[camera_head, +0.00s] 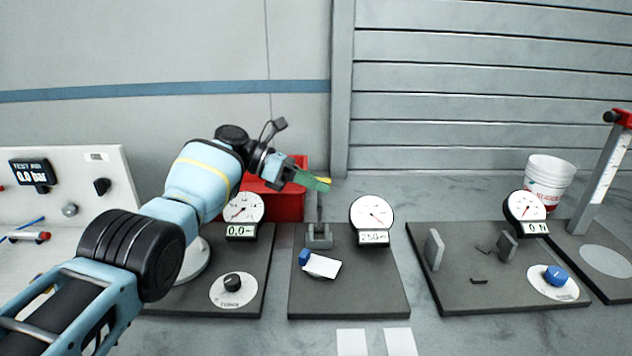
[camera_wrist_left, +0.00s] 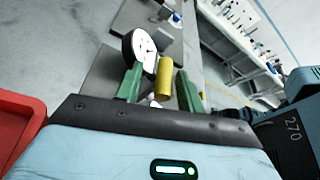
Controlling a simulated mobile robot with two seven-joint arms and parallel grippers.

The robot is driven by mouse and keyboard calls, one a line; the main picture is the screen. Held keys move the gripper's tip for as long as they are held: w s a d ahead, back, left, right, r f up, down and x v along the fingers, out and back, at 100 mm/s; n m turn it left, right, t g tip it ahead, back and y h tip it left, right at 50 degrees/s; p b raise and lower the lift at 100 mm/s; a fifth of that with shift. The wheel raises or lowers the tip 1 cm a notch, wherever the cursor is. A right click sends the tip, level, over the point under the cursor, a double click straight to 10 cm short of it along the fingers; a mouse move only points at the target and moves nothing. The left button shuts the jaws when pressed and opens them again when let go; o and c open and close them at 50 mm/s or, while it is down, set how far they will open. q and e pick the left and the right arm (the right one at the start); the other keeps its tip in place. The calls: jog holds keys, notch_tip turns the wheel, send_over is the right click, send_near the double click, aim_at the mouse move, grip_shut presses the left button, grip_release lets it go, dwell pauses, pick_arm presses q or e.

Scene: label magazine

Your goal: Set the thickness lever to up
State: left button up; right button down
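The middle station has a round dial gauge (camera_head: 371,213) with a small readout under it; the gauge also shows in the left wrist view (camera_wrist_left: 144,48). A thin lever rod (camera_head: 320,211) rises nearly upright from a grey bracket (camera_head: 319,238). Its yellow knob (camera_wrist_left: 164,82) lies between the green fingers of my left gripper (camera_wrist_left: 158,90). A gap shows on the knob's left side, so the fingers look open around it. In the head view my left gripper (camera_head: 318,183) is at the rod's top. My right gripper is out of view.
A white label (camera_head: 322,267) and a blue block (camera_head: 304,257) lie before the bracket. A red bin (camera_head: 288,205) stands behind my left gripper. Other stations flank this one, with a black knob (camera_head: 232,282) left and a blue knob (camera_head: 556,275) right.

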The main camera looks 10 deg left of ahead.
pick_arm(q)
jog(key=shift+d+r, duration=0.1)
jog(key=shift+r, duration=0.1)
jog(key=b+v, duration=0.1)
jog(key=v, duration=0.6)
jog(key=shift+a, duration=0.4)
